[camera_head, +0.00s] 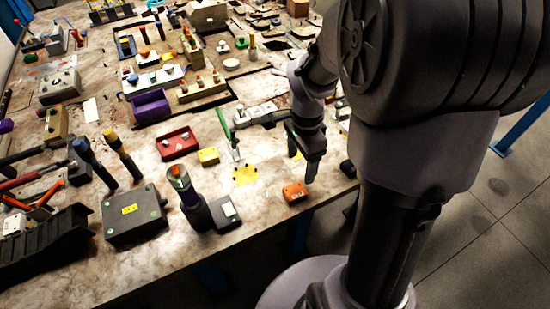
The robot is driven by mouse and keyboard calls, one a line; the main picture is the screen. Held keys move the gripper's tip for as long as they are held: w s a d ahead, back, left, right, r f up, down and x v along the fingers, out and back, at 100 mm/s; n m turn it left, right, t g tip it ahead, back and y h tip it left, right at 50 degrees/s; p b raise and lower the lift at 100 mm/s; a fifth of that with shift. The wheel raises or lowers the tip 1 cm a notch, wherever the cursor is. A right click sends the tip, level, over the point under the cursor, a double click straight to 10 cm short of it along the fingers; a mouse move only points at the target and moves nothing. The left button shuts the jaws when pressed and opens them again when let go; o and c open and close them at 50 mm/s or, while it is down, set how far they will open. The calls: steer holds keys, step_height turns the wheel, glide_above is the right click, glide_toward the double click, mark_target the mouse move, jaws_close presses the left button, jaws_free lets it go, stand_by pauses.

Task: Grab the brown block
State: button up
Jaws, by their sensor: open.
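My gripper (308,160) hangs over the right front part of the table, pointing down and open, with nothing visible between its fingers. Its far finger is partly hidden. A small orange-brown block (294,192) lies on the table near the front edge, just below and left of my fingertips, apart from them. A tan-brown block (56,123) stands at the far left of the table, well away from my gripper. I cannot tell for sure which is the brown block.
The marbled table (150,280) is crowded. A small yellow block (208,156), a red tray (177,143), a dark box (134,215) and an upright dark cylinder (190,199) stand left of my gripper. A small black object (348,168) lies to its right.

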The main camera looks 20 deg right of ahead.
steer(key=b, duration=0.2)
glide_above(295, 191)
steer(key=f, duration=0.7)
steer(key=shift+s+d+f, duration=0.1)
steer(key=shift+d+f, duration=0.15)
steer(key=shift+d, duration=0.05)
steer(key=f+b, duration=0.2)
steer(key=f, duration=0.1)
steer(key=f+b, duration=0.1)
steer(key=f, duration=0.1)
steer(key=shift+a+f, duration=0.1)
steer(key=shift+a, duration=0.25)
jaws_close()
